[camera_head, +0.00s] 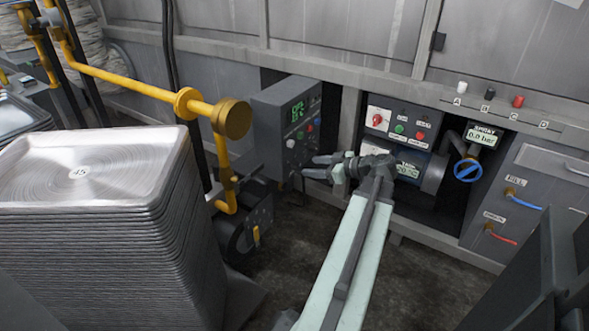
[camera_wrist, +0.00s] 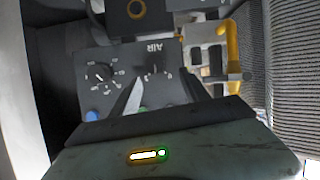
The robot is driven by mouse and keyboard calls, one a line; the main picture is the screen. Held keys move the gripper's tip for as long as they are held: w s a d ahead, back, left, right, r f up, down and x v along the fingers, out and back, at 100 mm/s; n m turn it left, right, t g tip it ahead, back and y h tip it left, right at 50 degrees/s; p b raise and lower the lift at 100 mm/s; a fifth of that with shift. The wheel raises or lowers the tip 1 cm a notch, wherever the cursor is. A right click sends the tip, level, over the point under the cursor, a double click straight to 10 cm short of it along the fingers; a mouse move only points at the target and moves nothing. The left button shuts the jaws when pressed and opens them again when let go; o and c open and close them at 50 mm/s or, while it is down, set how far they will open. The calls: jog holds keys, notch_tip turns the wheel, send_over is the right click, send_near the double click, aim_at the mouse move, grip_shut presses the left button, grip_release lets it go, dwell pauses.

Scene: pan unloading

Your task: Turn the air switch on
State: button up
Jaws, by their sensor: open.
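In the wrist view a dark panel (camera_wrist: 122,72) carries an upside-down "AIR" label, with a small air switch (camera_wrist: 154,70) beside it. The switch's setting is too small to tell. My gripper (camera_wrist: 162,82) is open, and its fingertips stand on either side of the switch in the picture; I cannot tell whether they touch it. In the head view my gripper (camera_head: 309,167) reaches left, its open jaws close to the grey control box (camera_head: 270,120) with a green display. I cannot read an "AIR" label in the head view.
A tall stack of metal pans (camera_head: 80,185) stands at the left. A yellow pipe (camera_head: 130,85) with a round end runs above a dark unit (camera_head: 238,240). A panel with a red knob (camera_head: 400,125) and a blue valve wheel (camera_head: 468,170) are at the right.

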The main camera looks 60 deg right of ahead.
aim_at(300, 166)
jog(key=b+x, duration=0.1)
jog(key=x, duration=0.3)
jog(key=b+x, duration=0.1)
jog(key=x, duration=0.1)
jog(key=shift+s+d+f+b, duration=0.1)
jog(key=shift+d+f+b, duration=0.2)
jog(key=shift+d+b, duration=0.1)
jog(key=shift+w+f, duration=0.1)
jog(key=shift+w, duration=0.3)
grip_shut()
